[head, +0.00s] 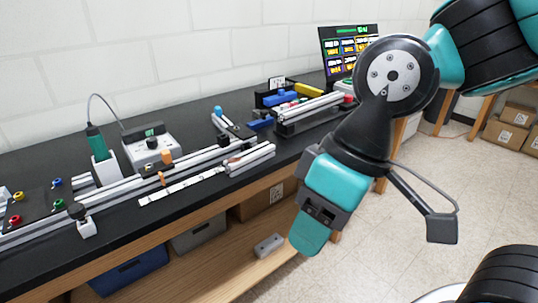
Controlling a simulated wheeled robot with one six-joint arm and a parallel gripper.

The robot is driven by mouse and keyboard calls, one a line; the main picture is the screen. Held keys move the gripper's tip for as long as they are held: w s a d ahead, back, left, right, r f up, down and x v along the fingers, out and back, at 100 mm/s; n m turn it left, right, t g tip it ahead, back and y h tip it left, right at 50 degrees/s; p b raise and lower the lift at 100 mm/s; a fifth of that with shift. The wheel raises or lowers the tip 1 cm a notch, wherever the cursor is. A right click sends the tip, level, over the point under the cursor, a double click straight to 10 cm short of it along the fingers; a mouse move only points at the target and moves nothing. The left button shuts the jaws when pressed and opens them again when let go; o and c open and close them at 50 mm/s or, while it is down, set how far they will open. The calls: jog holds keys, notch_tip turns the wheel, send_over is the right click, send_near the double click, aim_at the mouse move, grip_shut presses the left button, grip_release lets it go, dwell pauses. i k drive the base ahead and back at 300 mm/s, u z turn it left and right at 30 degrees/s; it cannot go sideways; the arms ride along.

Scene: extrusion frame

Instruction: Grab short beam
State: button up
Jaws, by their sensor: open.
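A short silver beam (250,160) lies near the front edge of the black bench, at the right end of the long rails. More silver beams (312,106) lie side by side on a dark rack farther right; I cannot tell their exact lengths. My gripper (312,222) is in front of the bench, right of the short beam and apart from it. It points down, with its teal and dark end beyond the bench's front edge. It is open, though its fingertips are hard to make out. Nothing shows in it.
Long rails (120,192) run along the bench (60,165). A green-handled tool (95,140) stands behind them. A dark bin (275,94) and a screen (350,48) are at the back. Bins and a grey block (268,245) sit on the lower shelf.

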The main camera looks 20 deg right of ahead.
aim_at(235, 164)
jog(key=z, duration=0.05)
jog(key=i, duration=0.85)
jog(key=u, duration=0.6)
